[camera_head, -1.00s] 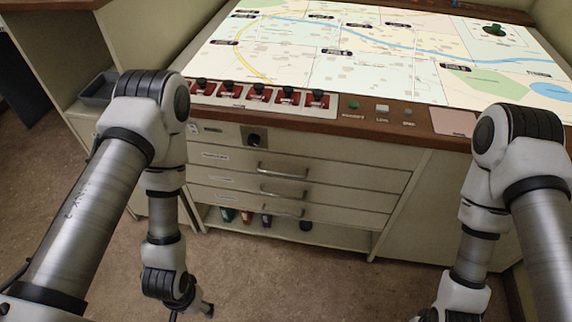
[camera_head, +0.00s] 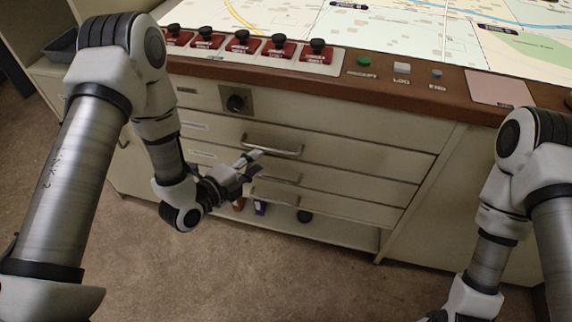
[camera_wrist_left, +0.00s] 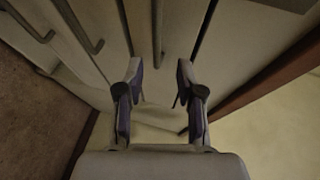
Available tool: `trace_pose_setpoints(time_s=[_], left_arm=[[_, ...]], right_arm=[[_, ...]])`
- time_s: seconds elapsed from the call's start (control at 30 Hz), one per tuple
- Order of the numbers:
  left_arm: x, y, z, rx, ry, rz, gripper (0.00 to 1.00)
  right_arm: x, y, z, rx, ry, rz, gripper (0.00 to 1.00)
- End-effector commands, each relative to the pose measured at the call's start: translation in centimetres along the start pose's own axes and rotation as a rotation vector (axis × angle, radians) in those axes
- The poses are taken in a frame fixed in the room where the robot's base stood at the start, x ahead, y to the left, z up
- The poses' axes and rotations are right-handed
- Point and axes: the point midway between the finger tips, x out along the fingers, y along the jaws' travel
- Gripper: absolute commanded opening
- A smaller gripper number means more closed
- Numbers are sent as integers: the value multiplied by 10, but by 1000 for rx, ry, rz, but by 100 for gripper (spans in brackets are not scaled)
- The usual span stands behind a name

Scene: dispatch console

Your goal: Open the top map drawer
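The top map drawer (camera_head: 345,157) is a pale drawer front with a bar handle (camera_head: 271,149), below the panel with the black knob. It looks shut. My left gripper (camera_head: 255,163) is open and empty, its fingers just in front of the drawers, close below the top handle in the head view. In the left wrist view my left gripper (camera_wrist_left: 160,75) has its fingers spread, with the top handle (camera_wrist_left: 158,38) lined up between them, farther ahead; contact is not visible. My right gripper is cut off below the head view.
Two more drawer handles sit below; the second (camera_head: 278,177) is partly behind the left gripper. An open shelf (camera_head: 335,235) with several small items lies underneath. The wooden console edge (camera_head: 330,82) with red switches (camera_head: 242,43) overhangs above. Floor in front is clear.

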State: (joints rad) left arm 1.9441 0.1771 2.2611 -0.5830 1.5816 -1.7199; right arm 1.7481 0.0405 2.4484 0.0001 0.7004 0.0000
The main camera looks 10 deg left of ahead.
Motion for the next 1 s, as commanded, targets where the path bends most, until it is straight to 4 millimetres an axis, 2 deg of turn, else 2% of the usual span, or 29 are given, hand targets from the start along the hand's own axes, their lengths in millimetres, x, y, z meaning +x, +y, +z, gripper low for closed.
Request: trace_pose_setpoints(time_s=[0.03,0.1,0.27,0.6,0.73,0.93,1.0], left_arm=[[8,18,7,3,-9,-19,37],[10,17,10,5,-15,-32,37],[18,10,10,11,-13,-37,37],[78,9,11,9,-13,-35,37],[87,8,12,6,-16,-33,37],[87,8,12,5,-16,-32,37],[87,8,12,5,-16,-32,12]], right_arm=[[29,0,0,0,-1,0,0],[35,0,0,-1,-1,0,0],[32,0,0,-1,0,0,0],[40,0,0,-1,0,0,0],[41,0,0,-1,0,0,0],[40,0,0,-1,0,0,0],[40,0,0,-1,0,0,0]])
